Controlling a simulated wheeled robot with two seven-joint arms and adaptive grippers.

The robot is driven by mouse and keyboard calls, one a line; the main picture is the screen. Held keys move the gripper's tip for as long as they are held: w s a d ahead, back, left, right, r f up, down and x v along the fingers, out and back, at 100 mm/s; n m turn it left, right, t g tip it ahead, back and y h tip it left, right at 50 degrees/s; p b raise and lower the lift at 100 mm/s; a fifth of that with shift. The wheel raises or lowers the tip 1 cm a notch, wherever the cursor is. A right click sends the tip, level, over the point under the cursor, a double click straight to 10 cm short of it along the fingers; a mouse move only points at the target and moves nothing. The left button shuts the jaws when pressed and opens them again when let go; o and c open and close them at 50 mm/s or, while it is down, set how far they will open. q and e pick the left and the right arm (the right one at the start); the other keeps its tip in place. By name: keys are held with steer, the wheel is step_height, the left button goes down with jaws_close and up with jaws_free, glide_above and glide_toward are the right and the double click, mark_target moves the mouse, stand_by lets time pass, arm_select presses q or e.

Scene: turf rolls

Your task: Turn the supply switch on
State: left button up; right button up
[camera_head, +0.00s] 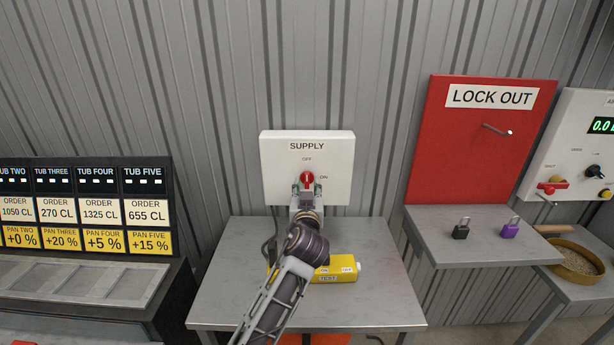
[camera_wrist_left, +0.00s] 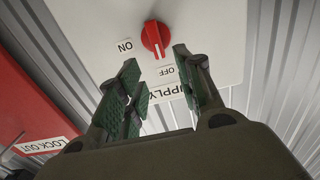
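The supply switch is a red knob (camera_head: 307,177) on a white panel (camera_head: 280,180) on the corrugated wall. OFF is printed above the knob and ON to its right. The knob also shows in the left wrist view (camera_wrist_left: 154,38), where the picture is turned round; its white line points toward OFF. My left gripper (camera_head: 307,188) is right in front of the knob. In the left wrist view its green-padded fingers (camera_wrist_left: 156,62) are spread, with nothing between them, and the knob lies just beyond the tips. I cannot see contact. My right gripper is not in view.
A grey table (camera_head: 385,295) below holds a yellow tester (camera_head: 335,275), partly behind my left arm. To the right are a red LOCK OUT board (camera_head: 460,150), a black padlock (camera_head: 461,229) and a purple padlock (camera_head: 510,228). A tub display (camera_head: 90,205) stands left.

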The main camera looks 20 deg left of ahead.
mark_target(307, 176)
arm_select(q)
steer(key=x, duration=0.5)
steer(key=shift+w+a+p, duration=0.1)
steer(key=shift+w+p, duration=0.1)
steer(key=shift+p, duration=0.2)
steer(key=shift+w+a, duration=0.15)
steer(key=shift+w, duration=0.45)
steer(key=shift+w+a, duration=0.1)
steer(key=shift+w, duration=0.2)
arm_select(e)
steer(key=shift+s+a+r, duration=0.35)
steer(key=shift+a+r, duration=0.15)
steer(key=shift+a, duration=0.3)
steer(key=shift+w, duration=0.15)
arm_select(q)
jaws_close()
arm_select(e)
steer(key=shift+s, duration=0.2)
